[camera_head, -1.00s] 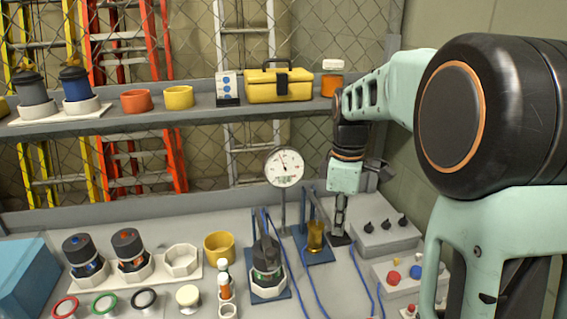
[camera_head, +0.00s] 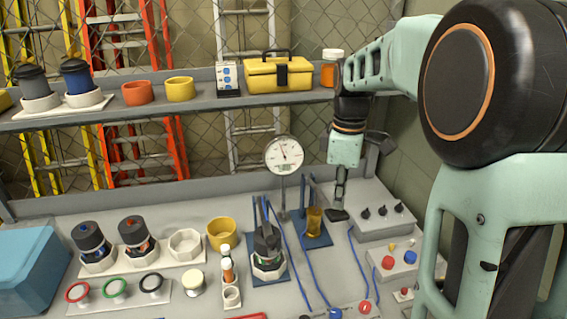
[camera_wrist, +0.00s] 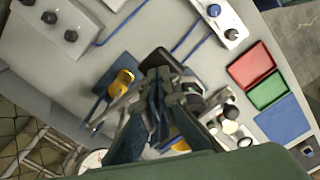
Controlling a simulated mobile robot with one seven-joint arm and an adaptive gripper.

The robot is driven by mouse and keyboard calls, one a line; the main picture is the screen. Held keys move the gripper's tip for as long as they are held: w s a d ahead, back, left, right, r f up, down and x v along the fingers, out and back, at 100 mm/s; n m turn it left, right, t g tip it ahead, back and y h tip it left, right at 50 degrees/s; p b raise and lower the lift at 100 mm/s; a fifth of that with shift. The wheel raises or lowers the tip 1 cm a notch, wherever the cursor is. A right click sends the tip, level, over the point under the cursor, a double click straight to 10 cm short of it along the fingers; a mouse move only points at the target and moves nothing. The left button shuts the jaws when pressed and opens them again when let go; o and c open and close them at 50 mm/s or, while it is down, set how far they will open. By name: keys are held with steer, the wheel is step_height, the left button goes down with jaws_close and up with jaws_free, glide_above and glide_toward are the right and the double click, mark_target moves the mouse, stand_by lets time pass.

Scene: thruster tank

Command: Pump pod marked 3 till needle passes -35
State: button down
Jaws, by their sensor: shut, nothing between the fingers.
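A dark pod with green marks (camera_head: 267,243) sits in a white hexagonal seat on a blue stand. Two similar pods, one with blue (camera_head: 90,240) and one with orange (camera_head: 138,234), sit in a white tray at left. I cannot read any pod's number. An amber cylinder (camera_head: 314,221) stands on another blue base. My gripper (camera_head: 339,205) is shut and empty, pointing down right of the amber cylinder; its dark fingers also show in the wrist view (camera_wrist: 170,98).
Blue hoses cross the bench. A yellow cup (camera_head: 222,234), small bottles (camera_head: 227,268) and coloured rings (camera_head: 114,288) lie left and front. A shelf (camera_head: 210,112) runs above.

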step_height(320, 180, down, 13)
steer(key=b, duration=0.7)
step_height(320, 180, up, 14)
steer(key=p, duration=1)
steer(key=shift+p, duration=0.35)
steer(key=shift+f, duration=0.15)
